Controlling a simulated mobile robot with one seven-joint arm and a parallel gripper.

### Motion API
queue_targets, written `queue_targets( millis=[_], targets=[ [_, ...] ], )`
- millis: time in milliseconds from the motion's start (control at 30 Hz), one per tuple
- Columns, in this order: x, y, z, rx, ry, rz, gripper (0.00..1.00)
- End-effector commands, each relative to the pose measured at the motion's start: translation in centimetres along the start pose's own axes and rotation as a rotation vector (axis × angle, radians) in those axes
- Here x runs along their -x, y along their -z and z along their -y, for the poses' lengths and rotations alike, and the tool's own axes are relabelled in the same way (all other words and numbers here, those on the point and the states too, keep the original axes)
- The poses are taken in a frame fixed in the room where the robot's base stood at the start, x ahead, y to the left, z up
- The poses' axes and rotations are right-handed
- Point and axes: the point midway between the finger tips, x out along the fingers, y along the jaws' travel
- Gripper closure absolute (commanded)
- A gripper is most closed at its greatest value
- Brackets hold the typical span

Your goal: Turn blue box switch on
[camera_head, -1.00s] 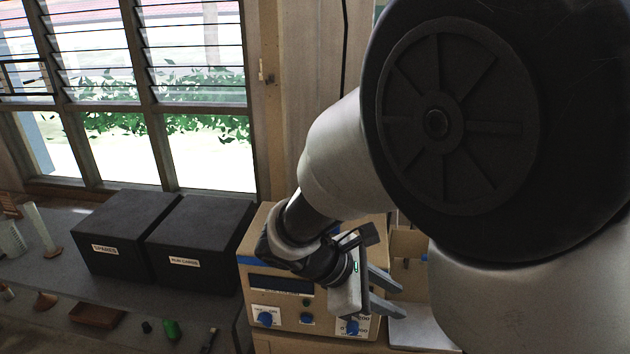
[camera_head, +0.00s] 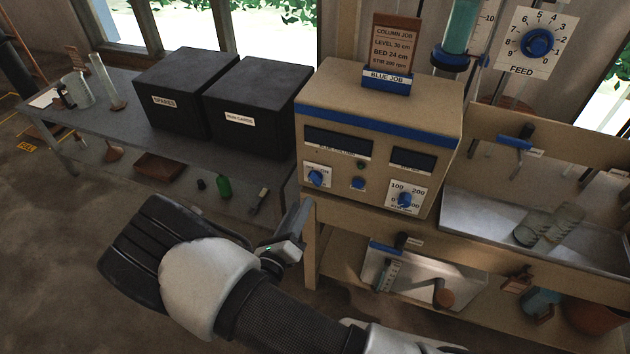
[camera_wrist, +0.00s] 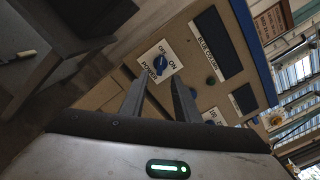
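The blue box is a tan case with a blue stripe (camera_head: 380,122), standing on a wooden bench in the head view. Its power switch is a blue knob (camera_head: 316,178) on a white OFF/ON plate at the front's lower left. In the wrist view the knob (camera_wrist: 161,63) lies just beyond my fingertips, with the words POWER, OFF and ON around it. I cannot tell surely which word it points to. My gripper (camera_head: 296,218) is below and left of the box front. In the wrist view my gripper (camera_wrist: 160,80) has its two fingers apart, with nothing between them.
A blue button (camera_head: 358,183) and a second dial (camera_head: 405,199) share the box front. Two black boxes (camera_head: 262,112) stand on the grey table to the left. A tray with a syringe (camera_head: 389,275) lies on the shelf below. A metal tray (camera_head: 490,222) lies right.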

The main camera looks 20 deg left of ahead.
Motion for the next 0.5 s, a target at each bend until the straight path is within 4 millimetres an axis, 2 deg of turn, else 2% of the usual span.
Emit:
queue_targets(
  millis=[500],
  targets=[
    [-7.2, 0.2, 0.1, -0.004, 0.003, -0.004, 0.71]
  ],
)
